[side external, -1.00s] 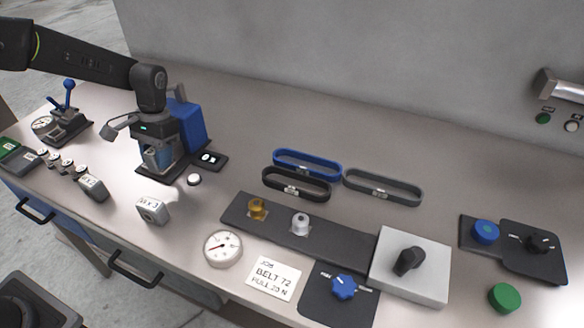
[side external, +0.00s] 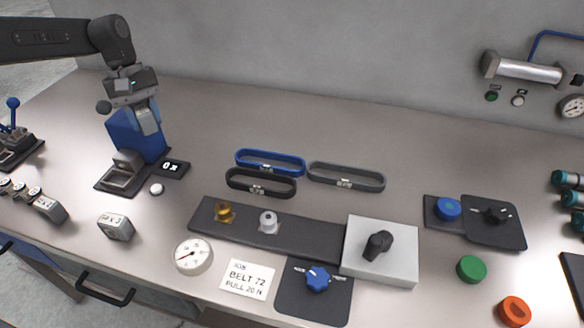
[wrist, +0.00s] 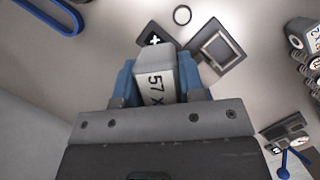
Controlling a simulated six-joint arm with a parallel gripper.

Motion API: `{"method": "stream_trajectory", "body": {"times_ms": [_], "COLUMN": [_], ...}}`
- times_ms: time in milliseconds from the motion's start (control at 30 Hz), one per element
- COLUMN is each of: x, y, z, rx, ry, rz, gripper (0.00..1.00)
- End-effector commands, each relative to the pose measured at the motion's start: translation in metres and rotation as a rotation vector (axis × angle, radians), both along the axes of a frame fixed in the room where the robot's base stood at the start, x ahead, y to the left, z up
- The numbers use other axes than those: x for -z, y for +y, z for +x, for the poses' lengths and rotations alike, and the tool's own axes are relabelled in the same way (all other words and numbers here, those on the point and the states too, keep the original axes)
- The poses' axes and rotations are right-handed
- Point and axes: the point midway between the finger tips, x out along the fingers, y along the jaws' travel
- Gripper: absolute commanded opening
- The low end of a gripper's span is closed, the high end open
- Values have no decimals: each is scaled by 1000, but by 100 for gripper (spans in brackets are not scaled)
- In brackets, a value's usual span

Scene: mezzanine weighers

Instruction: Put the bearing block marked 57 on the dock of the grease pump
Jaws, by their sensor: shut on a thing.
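The grey bearing block marked 57 (wrist: 156,86) is between the blue fingers of my gripper (wrist: 158,78) in the wrist view. A unit with a blue lever (side external: 13,128), cut by the left edge, looks like the grease pump; no label shows.
Another marked block (side external: 116,227) stands at the front. Small round pieces and a block (side external: 48,208) lie left. Belts (side external: 270,162) lie right.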

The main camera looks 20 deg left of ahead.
Motion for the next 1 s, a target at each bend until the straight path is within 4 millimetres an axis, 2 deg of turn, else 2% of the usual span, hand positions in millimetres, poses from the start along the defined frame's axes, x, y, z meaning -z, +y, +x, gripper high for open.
{"method": "stream_trajectory", "body": {"times_ms": [300, 600, 667, 800, 1000], "x": [-1, -3, -4, 29, 47], "y": [-49, -83, -88, -87, -87], "z": [49, 78, 82, 81, 81], "rx": [-611, -1040, -1093, -1099, -1098], "ry": [-2, -3, -3, 5, 1], "rz": [-3, -3, -3, 2, -1], "gripper": [2, 2, 2, 2, 2]}}
